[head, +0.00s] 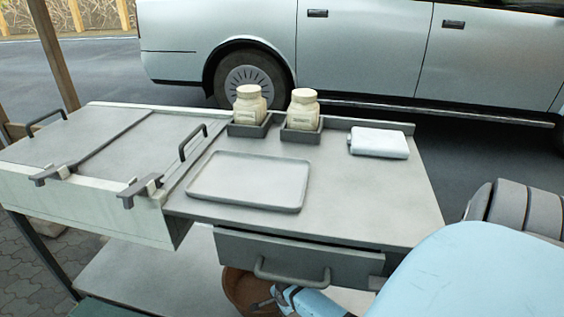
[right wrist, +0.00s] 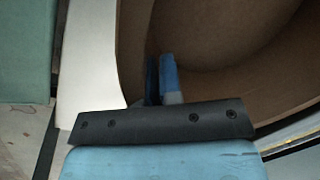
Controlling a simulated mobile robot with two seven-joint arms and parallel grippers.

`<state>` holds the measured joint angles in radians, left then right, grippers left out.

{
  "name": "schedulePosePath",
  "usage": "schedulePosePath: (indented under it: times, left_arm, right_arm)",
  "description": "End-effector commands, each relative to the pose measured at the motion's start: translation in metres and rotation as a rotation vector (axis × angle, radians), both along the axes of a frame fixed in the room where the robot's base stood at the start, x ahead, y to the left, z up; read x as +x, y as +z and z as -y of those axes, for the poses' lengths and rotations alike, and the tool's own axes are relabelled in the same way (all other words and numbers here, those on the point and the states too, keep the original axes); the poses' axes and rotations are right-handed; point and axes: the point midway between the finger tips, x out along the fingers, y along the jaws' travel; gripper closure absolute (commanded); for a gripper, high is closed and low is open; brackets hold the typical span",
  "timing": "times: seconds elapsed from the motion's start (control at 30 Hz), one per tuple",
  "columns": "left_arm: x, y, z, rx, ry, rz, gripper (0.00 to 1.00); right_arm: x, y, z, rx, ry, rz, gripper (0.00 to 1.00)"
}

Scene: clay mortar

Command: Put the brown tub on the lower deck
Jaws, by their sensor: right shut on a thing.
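The brown tub (head: 238,288) is low under the drawer, at the level of the lower deck (head: 150,275); the drawer front and my right arm hide much of it. Its brown wall and hollow inside fill much of the right wrist view (right wrist: 225,50). My right gripper (head: 277,293) is shut on the tub's wall, with its fingers close together there in the right wrist view (right wrist: 160,80). Whether the tub rests on the deck or hangs just above it I cannot tell. My left gripper is not in view.
A drawer with a bar handle (head: 292,275) stands out slightly above the tub. The worktop carries a grey tray (head: 250,181), two cream jars (head: 249,105) in dark holders and a folded white cloth (head: 378,142). Two lidded bins (head: 100,150) are at left. A car (head: 370,55) stands behind.

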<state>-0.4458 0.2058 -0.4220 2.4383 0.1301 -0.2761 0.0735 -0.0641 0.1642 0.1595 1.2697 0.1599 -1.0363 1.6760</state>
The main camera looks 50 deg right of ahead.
Motion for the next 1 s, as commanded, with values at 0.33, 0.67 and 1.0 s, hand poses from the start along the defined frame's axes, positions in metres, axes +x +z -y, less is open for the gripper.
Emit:
schedulePosePath:
  times: [0.33,0.67,1.0]
  left_arm:
    - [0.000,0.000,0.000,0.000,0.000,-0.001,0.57]
    - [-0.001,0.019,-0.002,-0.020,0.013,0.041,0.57]
    - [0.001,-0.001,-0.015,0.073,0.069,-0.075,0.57]
  right_arm:
    - [0.000,-0.002,0.000,0.000,0.000,0.000,0.69]
    - [-0.004,0.025,-0.002,0.001,0.000,0.001,0.69]
    - [-0.018,0.095,-0.006,0.001,-0.001,0.001,0.69]
